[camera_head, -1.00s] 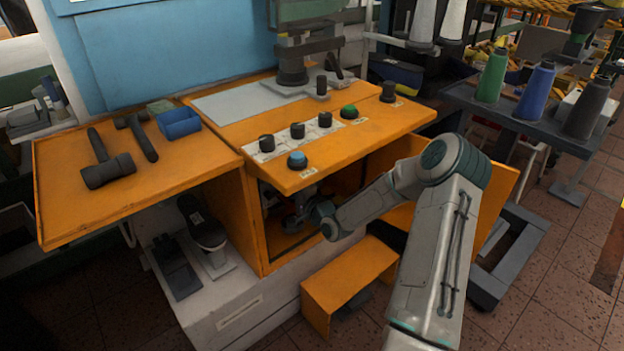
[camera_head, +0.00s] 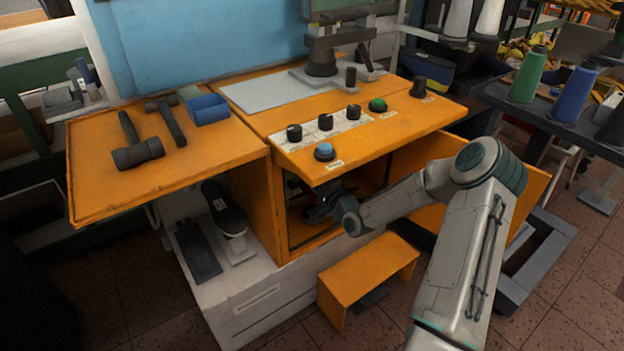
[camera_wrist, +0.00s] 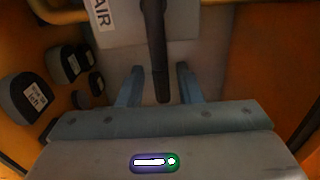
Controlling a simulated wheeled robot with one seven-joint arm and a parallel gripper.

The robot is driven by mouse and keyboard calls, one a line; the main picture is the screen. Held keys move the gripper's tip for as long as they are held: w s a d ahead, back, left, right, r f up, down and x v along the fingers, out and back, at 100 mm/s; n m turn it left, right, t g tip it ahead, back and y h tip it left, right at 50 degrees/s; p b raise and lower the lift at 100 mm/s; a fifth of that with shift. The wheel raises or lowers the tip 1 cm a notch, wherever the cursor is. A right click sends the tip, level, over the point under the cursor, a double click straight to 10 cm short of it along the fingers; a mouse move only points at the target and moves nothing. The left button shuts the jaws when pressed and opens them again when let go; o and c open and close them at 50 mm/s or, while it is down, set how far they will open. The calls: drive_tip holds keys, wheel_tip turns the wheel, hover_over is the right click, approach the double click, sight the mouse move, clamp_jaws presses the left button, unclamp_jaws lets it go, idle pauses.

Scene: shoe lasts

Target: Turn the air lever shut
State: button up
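The air lever (camera_wrist: 156,55) is a long dark bar in the wrist view, pointing down the picture from a pale plate (camera_wrist: 183,24) marked with an "AIR" label (camera_wrist: 103,13). My gripper (camera_wrist: 159,76) is open, with one blue-grey finger on each side of the lever's lower end. A gap shows between each finger and the lever. In the head view my gripper (camera_head: 318,210) is inside the orange cabinet (camera_head: 262,215), under the button panel, in shadow. The lever cannot be made out there.
Several dark labelled lasts (camera_wrist: 32,97) stand left of my gripper in the wrist view. Orange cabinet walls (camera_wrist: 270,60) enclose the space. The control panel (camera_head: 370,137) overhangs the opening. An orange step (camera_head: 368,270) stands below, and an open door (camera_head: 520,190) is at the right.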

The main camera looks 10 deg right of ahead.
drive_tip(key=p+v, duration=0.2)
drive_tip(key=v, duration=1.1)
drive_tip(key=shift+s+d, duration=0.15)
drive_tip(key=shift+s, duration=0.2)
